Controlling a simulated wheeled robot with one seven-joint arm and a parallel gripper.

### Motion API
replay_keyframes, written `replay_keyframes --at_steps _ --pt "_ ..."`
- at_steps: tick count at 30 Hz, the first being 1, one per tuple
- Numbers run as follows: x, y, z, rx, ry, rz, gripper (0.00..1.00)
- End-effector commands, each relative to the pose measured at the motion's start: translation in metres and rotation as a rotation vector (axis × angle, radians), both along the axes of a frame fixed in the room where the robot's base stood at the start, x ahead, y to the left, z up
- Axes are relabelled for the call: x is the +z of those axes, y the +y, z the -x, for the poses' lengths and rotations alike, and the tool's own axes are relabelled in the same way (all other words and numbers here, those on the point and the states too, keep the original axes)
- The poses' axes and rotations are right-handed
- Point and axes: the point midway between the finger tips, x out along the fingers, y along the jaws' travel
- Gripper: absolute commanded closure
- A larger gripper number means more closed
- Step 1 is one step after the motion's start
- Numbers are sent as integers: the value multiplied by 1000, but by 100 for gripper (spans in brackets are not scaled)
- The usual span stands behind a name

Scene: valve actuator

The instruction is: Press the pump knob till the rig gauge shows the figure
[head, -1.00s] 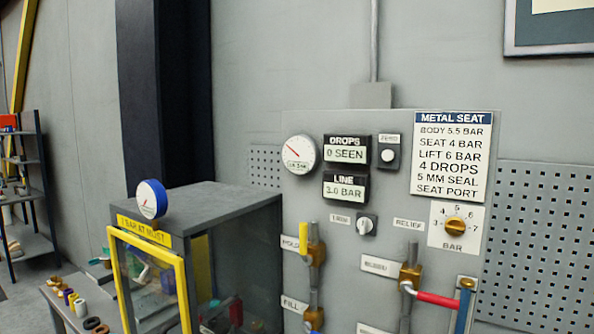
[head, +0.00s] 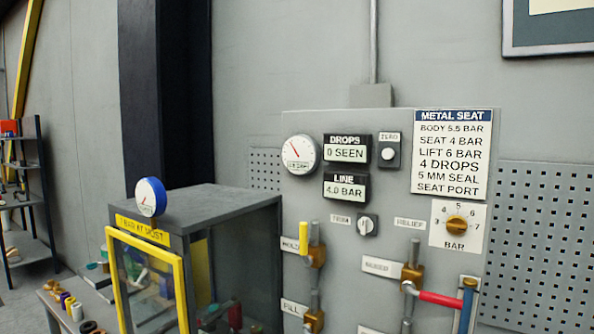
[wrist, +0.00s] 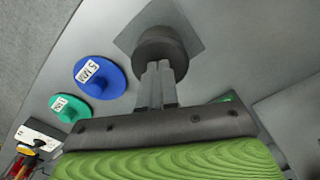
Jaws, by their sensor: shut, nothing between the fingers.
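The rig gauge (head: 299,155) is a round white dial with a red needle at the upper left of the grey panel. The LINE readout (head: 345,189) beside it shows 4.0 BAR. The METAL SEAT card (head: 451,156) reads body 5.5 bar, seat 4 bar, lift 6 bar. In the wrist view, a dark round knob (wrist: 160,44) stands on a square plate; it looks like the pump knob. My gripper (wrist: 158,72) is shut and empty, its fingertips at the knob's face. Contact looks likely, but the fingers hide the exact spot. The head view does not show my gripper.
A blue round piece labelled 5 MM (wrist: 100,76) and a green one (wrist: 69,108) lie left of my fingers. The DROPS readout (head: 346,149) shows 0 SEEN. A glass-sided cabinet (head: 236,197) with a yellow-framed door stands left of the panel.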

Motion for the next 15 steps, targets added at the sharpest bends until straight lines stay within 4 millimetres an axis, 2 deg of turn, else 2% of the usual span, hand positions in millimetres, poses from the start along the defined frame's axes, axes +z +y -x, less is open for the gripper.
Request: replay_keyframes --at_steps 5,8,15 --pt "-8 1 1 1 2 -2 100" --pt "-5 1 0 0 2 -2 100" --pt "14 1 0 1 2 -2 100"
